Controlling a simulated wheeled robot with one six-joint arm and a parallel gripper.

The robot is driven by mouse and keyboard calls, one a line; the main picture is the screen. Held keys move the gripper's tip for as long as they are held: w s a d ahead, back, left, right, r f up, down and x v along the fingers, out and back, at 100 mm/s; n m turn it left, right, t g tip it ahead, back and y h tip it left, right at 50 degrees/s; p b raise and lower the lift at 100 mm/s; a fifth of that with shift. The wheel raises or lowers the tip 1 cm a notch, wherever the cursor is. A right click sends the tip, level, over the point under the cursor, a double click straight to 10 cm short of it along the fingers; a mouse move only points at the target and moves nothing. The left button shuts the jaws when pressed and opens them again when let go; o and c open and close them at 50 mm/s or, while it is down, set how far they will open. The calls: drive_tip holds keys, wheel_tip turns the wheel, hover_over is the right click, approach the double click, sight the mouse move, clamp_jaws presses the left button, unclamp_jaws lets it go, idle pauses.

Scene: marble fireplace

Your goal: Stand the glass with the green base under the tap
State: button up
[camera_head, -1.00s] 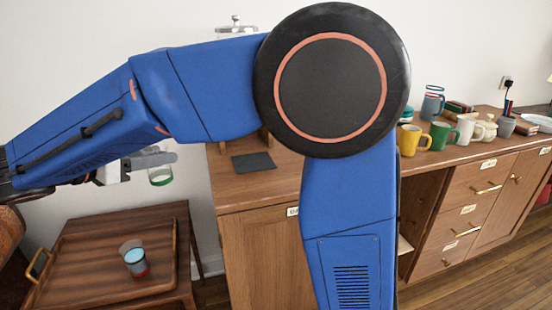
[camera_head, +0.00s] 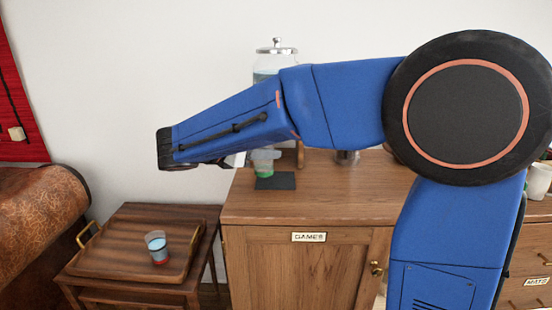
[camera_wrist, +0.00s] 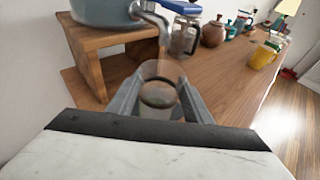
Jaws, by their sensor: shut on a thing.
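The glass with the green base (camera_head: 264,170) is held upright in my gripper (camera_head: 250,160), over or in front of the dark mat on the cabinet top. I cannot tell whether its base touches anything. In the wrist view the clear glass (camera_wrist: 158,94) sits between the two grey fingers of my gripper (camera_wrist: 160,100), which are shut on it. The silver tap (camera_wrist: 152,14) curves out from the drink dispenser (camera_wrist: 100,10), just beyond and above the glass. My arm partly hides the dispenser (camera_head: 275,62) in the head view.
The dark mat (camera_head: 276,182) lies near the cabinet top's (camera_head: 320,200) left end. The dispenser stands on a wooden stand (camera_wrist: 95,42). Beyond it are a glass jug (camera_wrist: 185,38) and a brown pot (camera_wrist: 214,33). A red-based glass (camera_head: 157,246) stands on the lower tray (camera_head: 110,262).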

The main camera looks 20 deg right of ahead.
drive_tip(key=shift+w+d+f, duration=0.35)
drive_tip(key=shift+d+f, duration=0.25)
drive_tip(key=shift+d, duration=0.1)
drive_tip(key=shift+w+d+f, duration=0.4)
drive_tip(key=shift+d+f, duration=0.15)
drive_tip(key=shift+d, duration=0.15)
drive_tip(key=shift+w+d+f, duration=0.35)
drive_tip(key=shift+d+f, duration=0.25)
drive_tip(key=shift+d, duration=0.1)
drive_tip(key=shift+f, duration=0.1)
drive_tip(key=o, duration=1.3)
drive_tip(key=shift+s+a, duration=0.1)
drive_tip(key=shift+a, duration=0.1)
drive_tip(key=v, duration=1.1)
drive_tip(key=shift+s+a+r, duration=0.15)
drive_tip(key=shift+a+r, duration=0.05)
drive_tip(key=shift+r, duration=0.05)
